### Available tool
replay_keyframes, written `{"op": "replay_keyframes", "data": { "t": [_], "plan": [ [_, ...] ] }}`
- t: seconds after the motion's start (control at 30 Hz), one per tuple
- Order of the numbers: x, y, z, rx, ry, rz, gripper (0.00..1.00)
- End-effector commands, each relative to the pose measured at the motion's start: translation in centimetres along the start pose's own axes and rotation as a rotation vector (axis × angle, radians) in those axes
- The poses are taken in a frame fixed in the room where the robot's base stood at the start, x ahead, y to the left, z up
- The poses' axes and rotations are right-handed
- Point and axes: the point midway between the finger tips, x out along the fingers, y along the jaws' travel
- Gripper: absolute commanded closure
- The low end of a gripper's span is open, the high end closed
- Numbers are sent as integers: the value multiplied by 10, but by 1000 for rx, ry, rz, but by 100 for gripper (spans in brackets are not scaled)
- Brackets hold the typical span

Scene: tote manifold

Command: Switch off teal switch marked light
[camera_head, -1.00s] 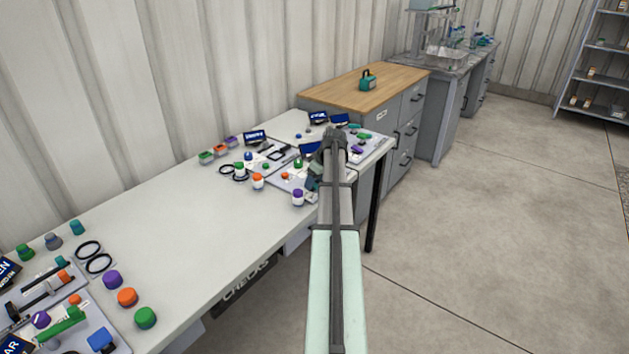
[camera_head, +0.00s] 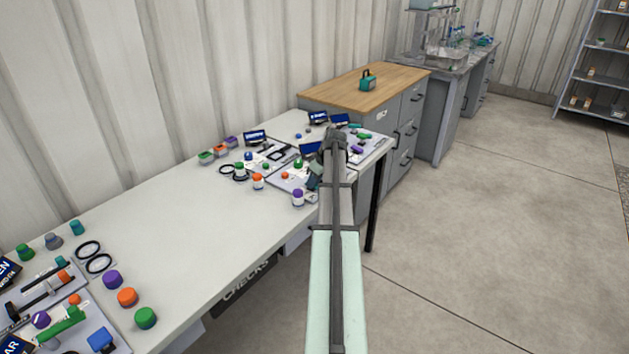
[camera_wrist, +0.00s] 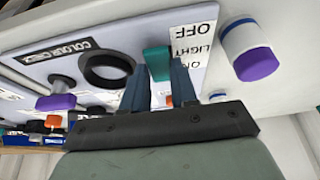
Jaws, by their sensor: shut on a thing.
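The teal switch (camera_wrist: 158,62) shows in the wrist view as a block standing on a pale panel (camera_wrist: 120,27). Beside it is a white label (camera_wrist: 194,48) reading OFF, LIGHT and ON, upside down in this view. The lever lies nearer the LIGHT and OFF words. My gripper (camera_wrist: 160,72) has its two blue-grey fingers on either side of the teal switch, shut on it. In the head view my gripper (camera_head: 314,180) is over the far end of the white table, and my arm hides the switch.
A purple-capped white jar (camera_wrist: 247,52) stands close beside the label; it also shows in the head view (camera_head: 298,197). A black ring (camera_wrist: 106,69) and a purple knob (camera_wrist: 56,102) are on the other side. The middle of the white table (camera_head: 190,215) is clear.

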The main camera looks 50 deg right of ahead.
Motion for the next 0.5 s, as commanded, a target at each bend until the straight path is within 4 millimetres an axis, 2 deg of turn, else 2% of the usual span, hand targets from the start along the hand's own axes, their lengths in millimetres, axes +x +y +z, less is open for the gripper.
{"op": "replay_keyframes", "data": {
  "t": [0.3,0.5],
  "plan": [
    [0,-1,8,1,167,-1,100],
    [0,0,7,0,209,0,100]
  ]
}}
